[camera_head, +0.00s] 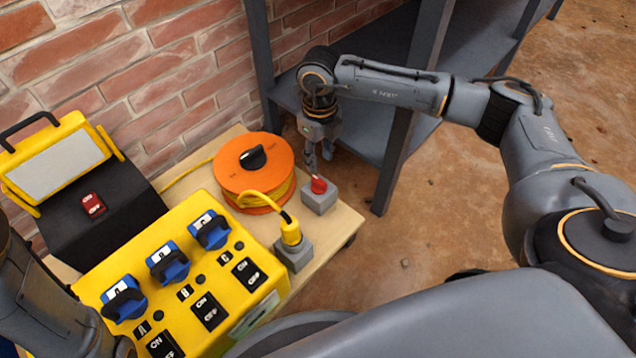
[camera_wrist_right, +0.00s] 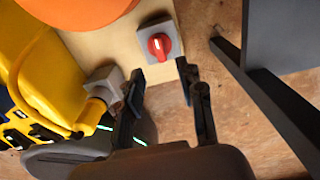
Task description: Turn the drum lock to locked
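An orange cable drum (camera_head: 232,178) with a black knob (camera_head: 253,157) on top stands on the wooden board; part of the drum shows in the right wrist view (camera_wrist_right: 75,10). A small grey box (camera_head: 319,202) with a red rotary knob (camera_head: 319,185) sits to its right; the knob has a white mark in the right wrist view (camera_wrist_right: 159,45). I cannot tell which knob is the drum lock. My right gripper (camera_head: 320,158) is open and empty, close to the red knob and apart from it; its fingers also show in the right wrist view (camera_wrist_right: 163,82). My left gripper is out of view.
A yellow panel (camera_head: 183,285) with blue sockets and black switches stands at the front left. A yellow plug (camera_head: 290,232) sits in a grey socket box beside it. A yellow-black lamp unit (camera_head: 85,180) is behind. A grey shelf (camera_head: 375,120) and its leg stand right of the board.

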